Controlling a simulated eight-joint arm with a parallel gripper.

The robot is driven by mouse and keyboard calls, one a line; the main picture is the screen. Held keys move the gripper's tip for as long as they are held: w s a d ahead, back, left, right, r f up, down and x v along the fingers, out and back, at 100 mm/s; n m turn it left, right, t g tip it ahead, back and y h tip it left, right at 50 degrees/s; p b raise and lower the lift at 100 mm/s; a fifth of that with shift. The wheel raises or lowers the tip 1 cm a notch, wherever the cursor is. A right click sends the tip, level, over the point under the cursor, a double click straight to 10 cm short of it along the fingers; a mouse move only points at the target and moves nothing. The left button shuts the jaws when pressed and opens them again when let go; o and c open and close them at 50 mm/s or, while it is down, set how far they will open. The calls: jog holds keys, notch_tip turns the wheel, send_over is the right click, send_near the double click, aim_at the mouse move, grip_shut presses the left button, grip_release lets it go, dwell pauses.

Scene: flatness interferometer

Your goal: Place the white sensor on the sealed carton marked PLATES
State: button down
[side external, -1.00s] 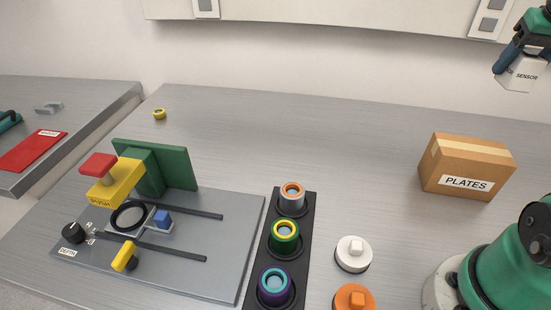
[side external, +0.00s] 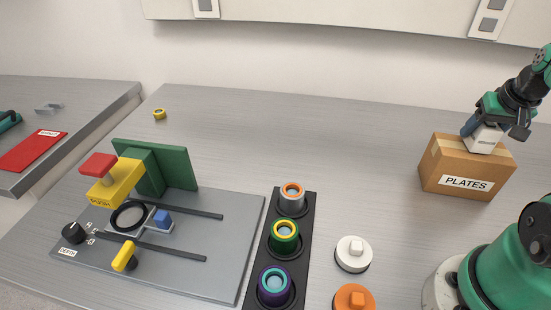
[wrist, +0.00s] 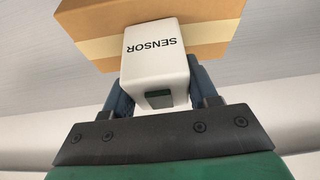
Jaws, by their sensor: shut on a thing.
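The white sensor (side external: 484,138) is at the top of the brown carton marked PLATES (side external: 466,169), at the right of the side view. My gripper (side external: 497,128) is above the carton and shut on the sensor. In the wrist view the sensor (wrist: 157,62), lettered SENSOR, sits between the two blue fingers of my gripper (wrist: 160,95). The taped carton top (wrist: 95,30) lies just beyond it. The sensor appears to touch the carton top or be very close to it; I cannot tell which.
A black rack (side external: 306,235) with several coloured ringed pieces stands at the middle front. A white knobbed disc (side external: 352,254) and an orange one (side external: 354,298) lie beside it. A grey fixture plate (side external: 215,262) is at the left.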

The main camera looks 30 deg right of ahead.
jog(key=shift+f, duration=0.15)
jog(key=shift+c, duration=1.2)
grip_release()
jog(key=v, duration=1.2)
jog(key=w+a+f+n+t+y, duration=0.1)
jog(key=w+a+f+n, duration=0.3)
jog(key=a, duration=0.5)
jog(key=w+a+f+n+t+y, duration=0.2)
jog(key=w+a+f+n+t, duration=0.1)
jog(key=w+a, duration=0.6)
jog(key=shift+a+f+n, duration=0.65)
jog(key=shift+a+n, duration=0.05)
jog(key=shift+n, duration=0.3)
